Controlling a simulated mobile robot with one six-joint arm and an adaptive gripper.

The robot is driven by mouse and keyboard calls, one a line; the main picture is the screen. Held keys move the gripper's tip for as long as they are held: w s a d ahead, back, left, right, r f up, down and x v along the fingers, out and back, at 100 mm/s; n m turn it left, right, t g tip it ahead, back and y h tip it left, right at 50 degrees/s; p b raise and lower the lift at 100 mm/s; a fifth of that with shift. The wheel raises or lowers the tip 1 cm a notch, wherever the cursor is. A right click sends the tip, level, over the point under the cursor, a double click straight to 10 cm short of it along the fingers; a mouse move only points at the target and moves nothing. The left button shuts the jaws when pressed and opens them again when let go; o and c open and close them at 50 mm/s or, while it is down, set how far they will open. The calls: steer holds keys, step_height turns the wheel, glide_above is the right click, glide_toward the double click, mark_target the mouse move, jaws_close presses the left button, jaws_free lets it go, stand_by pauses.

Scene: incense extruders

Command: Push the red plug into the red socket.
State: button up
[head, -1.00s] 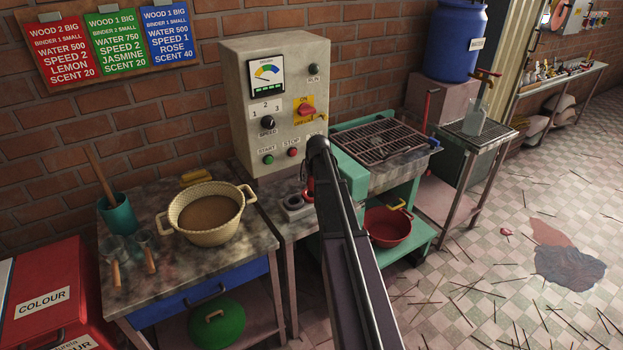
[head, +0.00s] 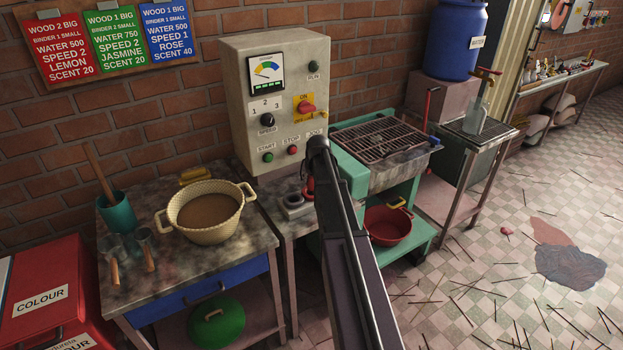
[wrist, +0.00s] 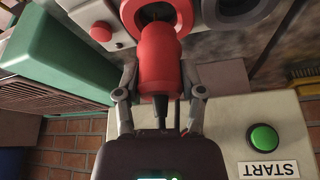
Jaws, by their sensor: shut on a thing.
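The red plug (wrist: 160,70) is a red cylinder with a black cable end toward me in the wrist view. My gripper (wrist: 159,82) is shut on it, one finger on each side. The red socket (wrist: 185,12) is a red ring with a dark opening at the top of the wrist view. The plug's far end lines up with this opening and overlaps it in the picture; I cannot tell how deep it sits.
The grey control box (head: 240,90) stands behind; its green START button (wrist: 263,138) is close to my gripper in the wrist view. Another round grey socket (wrist: 240,10) is beside the red one. A teal machine (head: 350,170) stands right of my arm.

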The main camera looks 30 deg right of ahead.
steer(key=shift+f+b, duration=1.5)
stand_by(0.8)
steer(key=o, duration=1.2)
steer(key=shift+r, duration=0.2)
step_height(320, 180, up, 8)
steer(key=p, duration=0.9)
steer(key=shift+r, duration=0.25)
steer(key=s+a+f+b, duration=0.1)
steer(key=s+a, duration=0.1)
steer(key=s, duration=0.3)
steer(key=s+a+f+b, duration=0.1)
steer(key=s+a, duration=0.2)
steer(key=s, duration=0.2)
steer(key=s+a+f+b, duration=0.2)
steer(key=s+a, duration=0.1)
steer(key=s, duration=0.3)
steer(key=shift+s+a, duration=0.1)
steer(key=shift+a, duration=0.1)
steer(key=s+a+n+g, duration=0.1)
steer(key=s+a, duration=0.2)
steer(key=a, duration=0.4)
steer(key=s+a+f+g, duration=0.1)
steer(key=s+a+g, duration=0.1)
steer(key=a, duration=0.6)
steer(key=s+a+n+g+y, duration=0.1)
steer(key=s+a, duration=0.4)
steer(key=a, duration=0.2)
steer(key=shift+a+f+n, duration=0.15)
steer(key=shift+a+n, duration=0.05)
steer(key=shift+n, duration=0.1)
